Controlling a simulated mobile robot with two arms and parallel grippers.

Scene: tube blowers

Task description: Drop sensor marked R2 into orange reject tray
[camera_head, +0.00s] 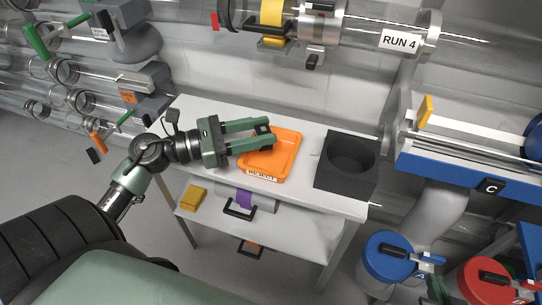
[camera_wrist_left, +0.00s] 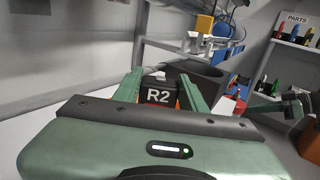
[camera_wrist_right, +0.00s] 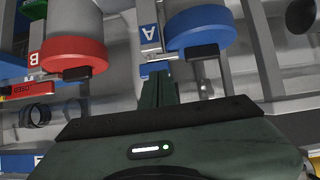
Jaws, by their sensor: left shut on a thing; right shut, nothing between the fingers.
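The sensor is a small black block marked R2 (camera_wrist_left: 158,94) in the left wrist view. My left gripper (camera_wrist_left: 160,88) is shut on it, with one green finger on each side. In the head view the left gripper (camera_head: 268,135) holds the dark sensor (camera_head: 262,129) over the orange reject tray (camera_head: 287,157), which lies on the white table. Whether the sensor touches the tray floor I cannot tell. My right gripper (camera_wrist_right: 167,88) is shut and empty in the right wrist view, near a blue-capped container (camera_wrist_right: 200,30).
A black block with a round hollow (camera_head: 346,163) stands right of the tray on the white table (camera_head: 318,193). A lower shelf holds a yellow block (camera_head: 193,198). A blue-capped container (camera_head: 388,257) and a red-capped one (camera_head: 490,285) stand at right. Clear tubes run behind.

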